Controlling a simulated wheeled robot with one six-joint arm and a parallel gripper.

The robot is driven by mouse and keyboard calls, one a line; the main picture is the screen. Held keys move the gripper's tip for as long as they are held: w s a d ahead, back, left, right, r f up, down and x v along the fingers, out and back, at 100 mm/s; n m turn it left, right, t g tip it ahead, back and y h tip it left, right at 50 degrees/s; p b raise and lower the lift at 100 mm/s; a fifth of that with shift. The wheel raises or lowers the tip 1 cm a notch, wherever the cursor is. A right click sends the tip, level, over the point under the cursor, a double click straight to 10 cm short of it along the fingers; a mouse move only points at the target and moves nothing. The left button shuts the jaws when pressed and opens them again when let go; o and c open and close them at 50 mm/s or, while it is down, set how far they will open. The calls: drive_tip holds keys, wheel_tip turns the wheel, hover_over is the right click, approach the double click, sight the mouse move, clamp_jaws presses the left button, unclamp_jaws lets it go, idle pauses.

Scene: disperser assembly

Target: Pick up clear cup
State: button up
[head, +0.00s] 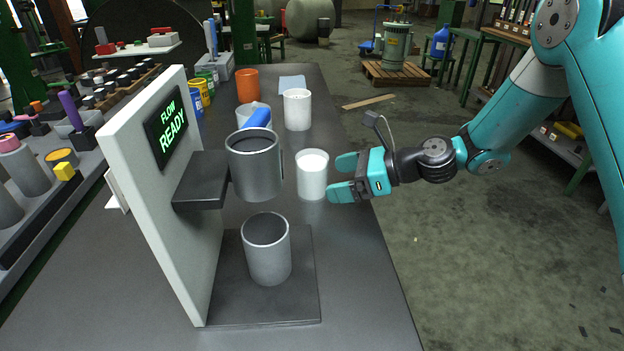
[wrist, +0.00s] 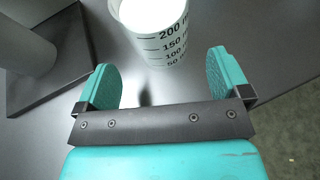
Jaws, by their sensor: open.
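A cup (head: 312,176) filled with white contents stands upright on the dark table beside the dispenser. In the wrist view the cup (wrist: 168,49) shows printed volume marks at the top centre; its upper part is cut off. My gripper (head: 341,176) is just right of this cup in the head view, level with it, fingers pointing at it. My gripper (wrist: 167,78) is open and empty, with the cup just beyond and between its fingertips, apart from them. A second white-filled cup (head: 297,110) stands farther back.
The dispenser (head: 165,215) holds a grey cylinder (head: 254,165) above a grey cup (head: 268,250) on its base plate, left of the cup. An orange cup (head: 247,86) and a cup with a blue item (head: 258,118) stand behind. The table's right edge lies under my gripper.

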sight(316, 179)
drive_tip(key=shift+x, duration=2.75)
drive_tip(key=shift+r, duration=0.2)
drive_tip(key=c, duration=1.2)
drive_tip(key=shift+r, duration=0.15)
wheel_tip(316, 179, up, 19)
drive_tip(key=p, duration=0.2)
drive_tip(key=shift+r+p, duration=0.25)
drive_tip(key=shift+p, duration=0.05)
drive_tip(key=shift+r, duration=0.1)
